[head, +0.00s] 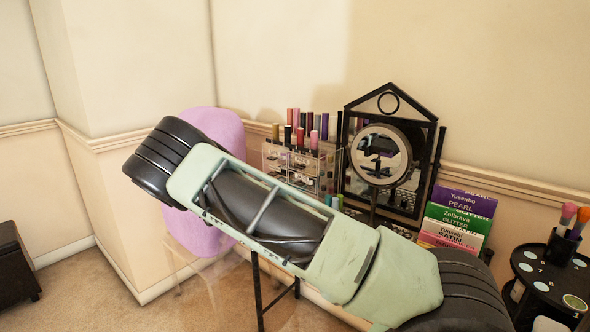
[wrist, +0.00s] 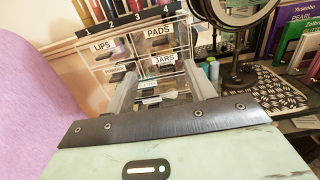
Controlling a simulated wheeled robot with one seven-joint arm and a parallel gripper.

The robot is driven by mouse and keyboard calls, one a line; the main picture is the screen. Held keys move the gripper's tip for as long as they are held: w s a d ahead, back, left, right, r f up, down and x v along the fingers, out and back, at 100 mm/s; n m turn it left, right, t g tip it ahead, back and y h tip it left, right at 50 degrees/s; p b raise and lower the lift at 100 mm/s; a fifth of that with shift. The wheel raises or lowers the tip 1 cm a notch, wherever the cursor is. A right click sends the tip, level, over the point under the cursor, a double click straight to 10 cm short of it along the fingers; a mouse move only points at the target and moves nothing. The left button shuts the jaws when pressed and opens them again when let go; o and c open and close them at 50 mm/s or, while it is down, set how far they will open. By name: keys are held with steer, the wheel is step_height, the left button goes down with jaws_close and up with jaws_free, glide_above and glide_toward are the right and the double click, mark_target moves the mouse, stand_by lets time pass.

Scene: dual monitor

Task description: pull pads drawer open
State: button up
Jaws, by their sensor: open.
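The clear makeup organizer (head: 275,158) stands against the wall in the head view, its lower part hidden behind my arm. In the wrist view, the pads drawer (wrist: 158,43) is the upper right drawer, with a white PADS label. It looks closed; no clear gap shows at its front. My gripper (wrist: 160,68) is open, its two grey fingers pointing toward the organizer. The fingertips appear below the PADS label, beside the JARS drawer (wrist: 165,70). Nothing shows between the fingers except the drawer fronts behind them. I cannot tell the remaining distance. My gripper is hidden in the head view.
The LIPS drawer (wrist: 102,46) is left of the pads drawer. Lipsticks (head: 313,125) stand on top of the organizer. A ring-light mirror (head: 381,154) stands to the right, with colored boxes (head: 458,217) beyond. A purple chair (head: 213,122) is at the left.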

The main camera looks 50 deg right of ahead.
steer(key=w+d+p, duration=0.1)
steer(key=d, duration=1.1)
steer(key=shift+d+p, duration=0.35)
steer(key=shift+d, duration=0.05)
